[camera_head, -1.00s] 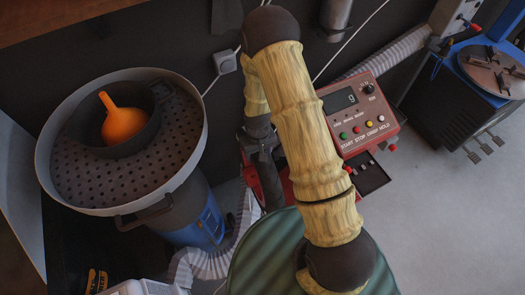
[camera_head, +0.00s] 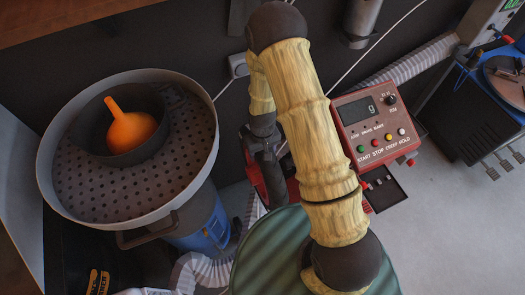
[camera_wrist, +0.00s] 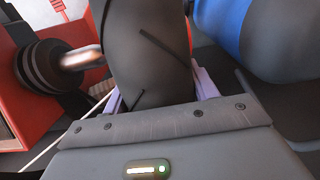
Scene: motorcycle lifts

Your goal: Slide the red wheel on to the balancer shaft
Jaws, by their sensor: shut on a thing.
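In the wrist view a dark tyre, the wheel (camera_wrist: 148,50), stands between the pale purple fingers of my gripper (camera_wrist: 160,90). The gripper is shut on it. The balancer shaft (camera_wrist: 82,58) is a shiny metal rod at left, coming out of a dark ribbed hub on a red housing. Its tip points at the tyre and looks close to it; I cannot tell if they touch. In the head view the red balancer (camera_head: 372,128) is right of my arm, which largely hides the gripper area.
A round perforated basin (camera_head: 70,175) on a blue drum (camera_head: 215,225) stands at left, with an orange funnel (camera_head: 130,130) in a dark bowl. Grey floor (camera_head: 455,215) is free at right.

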